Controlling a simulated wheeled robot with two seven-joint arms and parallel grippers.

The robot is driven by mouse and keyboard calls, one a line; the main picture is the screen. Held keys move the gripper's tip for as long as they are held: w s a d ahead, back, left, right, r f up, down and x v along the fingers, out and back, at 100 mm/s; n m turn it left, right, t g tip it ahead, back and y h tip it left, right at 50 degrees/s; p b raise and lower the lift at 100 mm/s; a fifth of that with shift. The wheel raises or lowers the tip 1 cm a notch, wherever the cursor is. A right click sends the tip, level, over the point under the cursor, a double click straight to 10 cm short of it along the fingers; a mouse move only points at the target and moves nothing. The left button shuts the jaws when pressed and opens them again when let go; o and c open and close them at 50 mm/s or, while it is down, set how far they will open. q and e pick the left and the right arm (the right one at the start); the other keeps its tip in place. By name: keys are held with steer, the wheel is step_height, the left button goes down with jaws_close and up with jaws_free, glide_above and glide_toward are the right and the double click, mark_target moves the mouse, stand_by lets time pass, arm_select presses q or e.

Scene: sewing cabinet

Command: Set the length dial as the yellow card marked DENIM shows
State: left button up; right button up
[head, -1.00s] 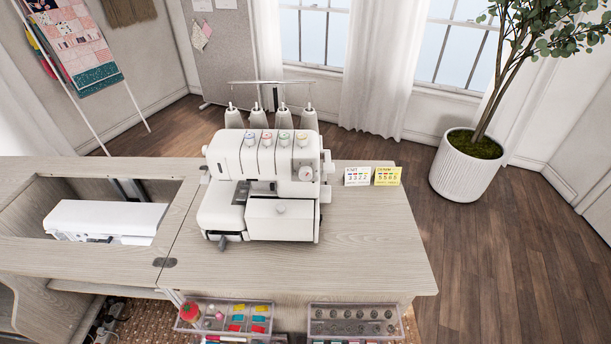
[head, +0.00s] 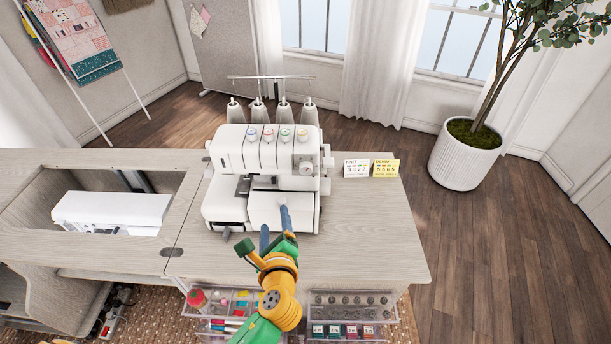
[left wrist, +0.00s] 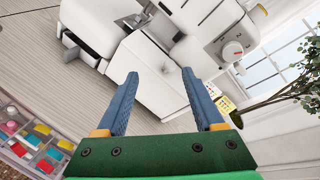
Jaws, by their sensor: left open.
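The white sewing machine (head: 231,150) stands on the wooden cabinet top. A round dial (head: 305,167) is on its right front; it shows with a red mark in the left wrist view (left wrist: 232,50). I cannot read its setting or tell whether it is the length dial. The yellow DENIM card (head: 386,168) stands right of the machine; its digits are too small to read surely. It is partly hidden in the left wrist view (left wrist: 225,104). My left gripper (head: 275,224) is open and empty before the machine's front cover (head: 262,214), left of and below the dial. My right gripper is out of view.
A white card (head: 356,168) stands beside the yellow one. Clear trays (head: 352,296) with small sewing parts hang at the cabinet's front. A white machine (head: 112,210) sits in the recess at left.

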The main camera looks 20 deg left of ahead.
mark_target(306, 171)
arm_select(q)
steer(key=w+d+r+m+t+h, duration=0.1)
steer(key=w+d+r+m+t, duration=0.4)
steer(key=m, duration=0.5)
steer(key=shift+g, duration=0.3)
steer(key=x, duration=0.6)
steer(key=shift+w+d+r, duration=0.2)
steer(key=shift+w, duration=0.1)
steer(key=shift+s, duration=0.1)
steer(key=shift+c, duration=0.4)
jaws_close()
